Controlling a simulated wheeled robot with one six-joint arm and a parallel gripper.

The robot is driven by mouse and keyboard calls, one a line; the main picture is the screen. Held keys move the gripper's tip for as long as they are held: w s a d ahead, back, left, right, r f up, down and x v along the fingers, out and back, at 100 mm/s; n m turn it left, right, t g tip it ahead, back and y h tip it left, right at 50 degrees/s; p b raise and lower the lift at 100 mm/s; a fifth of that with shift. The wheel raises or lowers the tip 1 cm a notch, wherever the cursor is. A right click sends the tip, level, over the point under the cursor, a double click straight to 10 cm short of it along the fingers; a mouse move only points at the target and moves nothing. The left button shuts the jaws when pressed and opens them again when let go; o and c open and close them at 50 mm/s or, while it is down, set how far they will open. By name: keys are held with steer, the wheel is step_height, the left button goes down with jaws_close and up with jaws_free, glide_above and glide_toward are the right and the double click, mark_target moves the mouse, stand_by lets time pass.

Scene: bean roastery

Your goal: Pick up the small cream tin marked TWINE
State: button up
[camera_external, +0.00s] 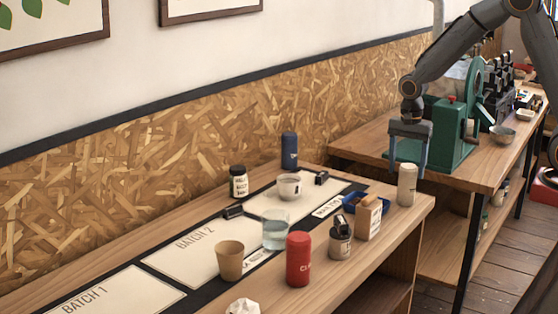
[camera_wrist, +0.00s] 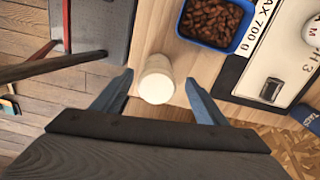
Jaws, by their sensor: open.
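A small cream tin (camera_external: 407,185) stands upright at the right end of the near wooden table; no lettering on it is readable. In the wrist view the cream tin (camera_wrist: 156,82) is seen from above, in the gap between my fingertips. My gripper (camera_external: 408,165) is open and empty, pointing down, with its fingers at or above the tin's top in the external view. In the wrist view my gripper (camera_wrist: 158,78) has one blue-grey finger on each side of the tin, with no clear contact. How far the fingers are above the tin is hard to tell.
A blue tray (camera_external: 352,208) of beans, shown closer in the wrist view (camera_wrist: 237,47), sits near the tin. A card box (camera_external: 369,216), a dark-lidded jar (camera_external: 340,240) and a red canister (camera_external: 298,260) stand nearby. A green machine (camera_external: 452,130) is on the table behind.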

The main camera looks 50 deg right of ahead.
mark_target(407, 182)
steer(key=shift+s+d+f+p, duration=0.1)
steer(key=shift+f+p, duration=0.45)
steer(key=shift+f, duration=0.95)
steer(key=shift+s+d+f+p, duration=0.1)
steer(key=shift+f+p, duration=0.4)
steer(key=shift+f, duration=1)
steer(key=c, duration=1.3)
steer(key=shift+c, duration=0.2)
steer(key=shift+r, duration=0.15)
